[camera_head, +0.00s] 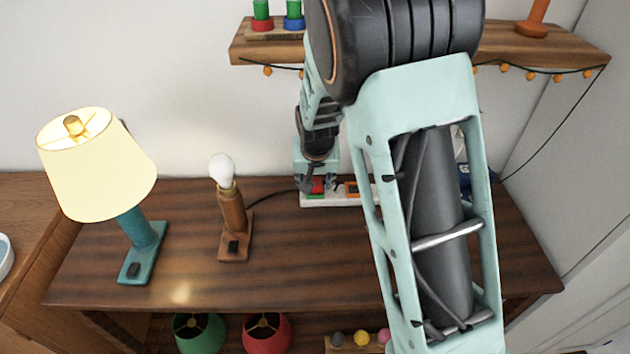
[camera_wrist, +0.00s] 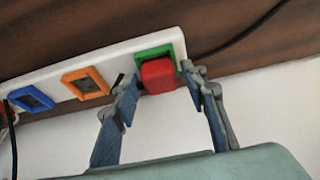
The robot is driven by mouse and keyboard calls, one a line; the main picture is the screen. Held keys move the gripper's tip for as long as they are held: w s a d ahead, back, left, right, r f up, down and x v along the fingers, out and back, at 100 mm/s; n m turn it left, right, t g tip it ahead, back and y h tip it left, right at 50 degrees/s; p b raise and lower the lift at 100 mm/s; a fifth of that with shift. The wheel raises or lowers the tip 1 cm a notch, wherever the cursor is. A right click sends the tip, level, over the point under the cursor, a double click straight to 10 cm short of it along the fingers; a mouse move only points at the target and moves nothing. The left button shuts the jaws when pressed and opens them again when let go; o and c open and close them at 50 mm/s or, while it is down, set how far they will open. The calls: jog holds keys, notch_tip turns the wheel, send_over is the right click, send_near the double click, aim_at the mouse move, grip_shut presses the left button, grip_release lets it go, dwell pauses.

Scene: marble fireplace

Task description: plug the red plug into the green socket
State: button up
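The red plug (camera_wrist: 159,76) is at the green socket (camera_wrist: 155,52) at one end of the white power strip (camera_wrist: 48,80). It covers the lower part of the socket's frame; I cannot tell how deep it sits. My gripper (camera_wrist: 165,80) is open, with one finger on each side of the plug and a visible gap to each. In the head view my gripper (camera_head: 318,186) is down at the strip (camera_head: 326,200) at the back of the table, with the red plug (camera_head: 317,184) between its fingers. My arm hides the strip's right part.
The strip also has an orange socket (camera_wrist: 86,83) and a blue socket (camera_wrist: 32,98). A bare-bulb lamp (camera_head: 233,212) and a shaded lamp (camera_head: 97,165) stand left on the table (camera_head: 180,255). A shelf (camera_head: 545,48) hangs above. A black cord (camera_head: 272,195) runs to the strip.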

jog(key=shift+o, duration=0.6)
jog(key=shift+r, duration=0.2)
jog(key=v, duration=1.1)
jog(key=shift+s+r, duration=0.15)
jog(key=shift+r, duration=0.15)
